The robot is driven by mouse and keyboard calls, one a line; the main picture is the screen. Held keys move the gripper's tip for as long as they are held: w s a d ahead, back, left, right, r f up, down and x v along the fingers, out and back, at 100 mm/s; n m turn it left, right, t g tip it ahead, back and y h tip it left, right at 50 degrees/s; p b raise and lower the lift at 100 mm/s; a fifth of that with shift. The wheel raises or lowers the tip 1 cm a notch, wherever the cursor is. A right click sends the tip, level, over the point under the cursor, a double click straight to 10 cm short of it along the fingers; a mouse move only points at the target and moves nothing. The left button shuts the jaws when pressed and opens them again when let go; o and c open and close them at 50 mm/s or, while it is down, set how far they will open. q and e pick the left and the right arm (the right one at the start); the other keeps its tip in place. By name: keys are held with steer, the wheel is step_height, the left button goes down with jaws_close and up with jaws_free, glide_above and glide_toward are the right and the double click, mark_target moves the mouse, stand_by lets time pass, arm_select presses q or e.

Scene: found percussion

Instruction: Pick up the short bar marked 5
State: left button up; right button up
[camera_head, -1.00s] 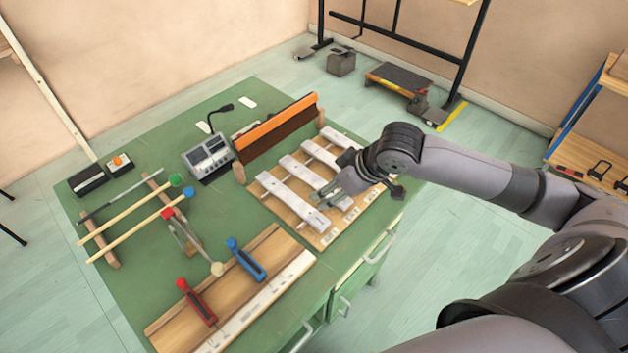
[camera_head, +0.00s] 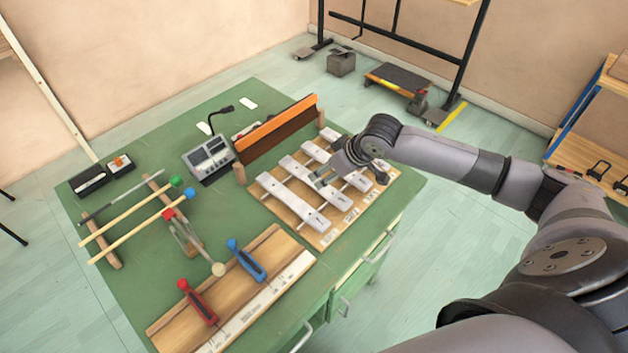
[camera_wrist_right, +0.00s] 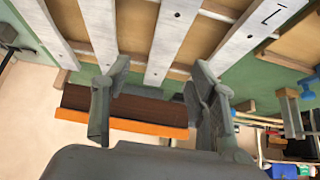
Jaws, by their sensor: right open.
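Several pale metal bars lie side by side on a wooden board (camera_head: 329,237) at the right of the green bench. I cannot read a 5 on any of them. The longest-looking bar (camera_head: 293,203) is at the left, with a second bar (camera_head: 310,184) beside it; other bars are partly behind my right gripper. My right gripper (camera_head: 322,178) is open and empty, low over the board among the bars. In the right wrist view its fingers (camera_wrist_right: 162,70) are spread, with the end of one pale bar (camera_wrist_right: 174,42) showing between them. My left gripper is not in view.
An orange-topped panel (camera_head: 276,125) stands behind the bars. A grey device (camera_head: 208,157), mallets (camera_head: 140,226) and a wooden rack with a red-handled tool (camera_head: 198,303) and a blue-handled tool (camera_head: 246,261) lie left of the board. The bench's front right corner is clear.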

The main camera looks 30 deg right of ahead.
mark_target(315, 181)
steer(key=shift+p+x, duration=0.35)
steer(key=shift+x, duration=2.7)
steer(key=shift+s+a, duration=0.1)
steer(key=shift+a, duration=0.1)
steer(key=shift+c, duration=0.2)
jaws_close()
